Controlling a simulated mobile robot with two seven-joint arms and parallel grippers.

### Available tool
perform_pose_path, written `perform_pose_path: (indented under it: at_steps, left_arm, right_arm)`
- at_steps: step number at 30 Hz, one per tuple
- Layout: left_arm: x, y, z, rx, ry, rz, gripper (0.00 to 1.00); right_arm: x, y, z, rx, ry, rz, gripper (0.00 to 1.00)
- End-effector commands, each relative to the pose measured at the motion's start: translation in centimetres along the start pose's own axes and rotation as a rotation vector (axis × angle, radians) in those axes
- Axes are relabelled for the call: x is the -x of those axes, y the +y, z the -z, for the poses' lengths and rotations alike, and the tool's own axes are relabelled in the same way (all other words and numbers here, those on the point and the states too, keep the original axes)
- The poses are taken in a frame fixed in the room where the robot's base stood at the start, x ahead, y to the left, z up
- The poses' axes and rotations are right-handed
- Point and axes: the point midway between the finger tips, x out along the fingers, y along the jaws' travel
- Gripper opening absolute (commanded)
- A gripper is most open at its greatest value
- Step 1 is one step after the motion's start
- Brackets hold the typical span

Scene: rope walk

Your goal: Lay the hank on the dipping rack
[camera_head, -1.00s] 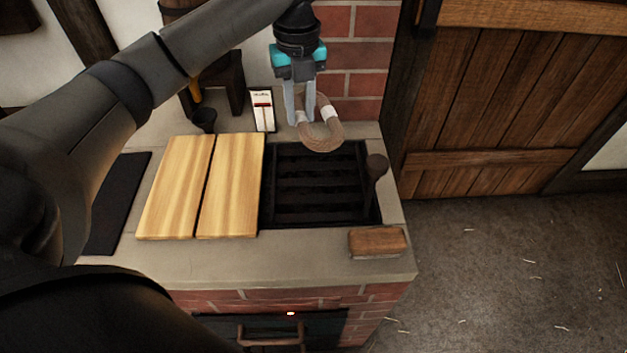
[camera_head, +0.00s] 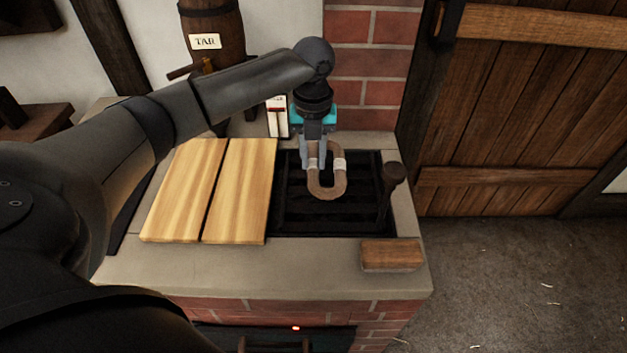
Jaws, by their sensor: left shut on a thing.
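The hank (camera_head: 328,190) is a tan rope loop with white bindings. My left gripper (camera_head: 314,163) is shut on its far part, pointing down. The hank hangs over the dark slatted dipping rack (camera_head: 300,217), which sits in the opening of the stone-topped brick stand. I cannot tell whether the hank touches the slats. My right gripper is not in view.
Two pale wooden boards (camera_head: 238,190) cover the left of the stone top (camera_head: 215,268). A dark handle (camera_head: 391,176) stands up at the rack's right edge. A wooden block (camera_head: 392,254) lies at the front right corner. A tar barrel (camera_head: 212,28) stands behind.

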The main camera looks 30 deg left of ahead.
Motion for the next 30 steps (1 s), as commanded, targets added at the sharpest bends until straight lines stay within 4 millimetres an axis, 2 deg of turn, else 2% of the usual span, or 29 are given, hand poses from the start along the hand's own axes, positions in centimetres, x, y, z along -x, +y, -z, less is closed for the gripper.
perform_pose_path:
  at_steps: [4, 12, 25, 26, 30]
  left_arm:
    - [-1.3, 0.0, 0.0, 0.0, 0.0, 0.0, 0.0]
    - [-5.7, 0.0, 0.1, 0.001, 0.001, -0.001, 0.0]
    - [-6.3, 0.0, 0.0, 0.0, -0.001, 0.001, 0.0]
    - [-6.3, 0.0, 0.0, 0.0, -0.001, 0.0, 0.31]
    - [-6.3, 0.0, 0.0, 0.0, -0.001, 0.0, 0.47]
  right_arm:
    - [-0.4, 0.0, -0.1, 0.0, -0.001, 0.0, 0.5]
    - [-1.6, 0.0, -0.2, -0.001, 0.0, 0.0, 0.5]
    - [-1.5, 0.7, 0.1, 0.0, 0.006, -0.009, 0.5]
    - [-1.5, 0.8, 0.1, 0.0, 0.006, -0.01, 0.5]
    - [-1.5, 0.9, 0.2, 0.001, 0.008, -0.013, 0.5]
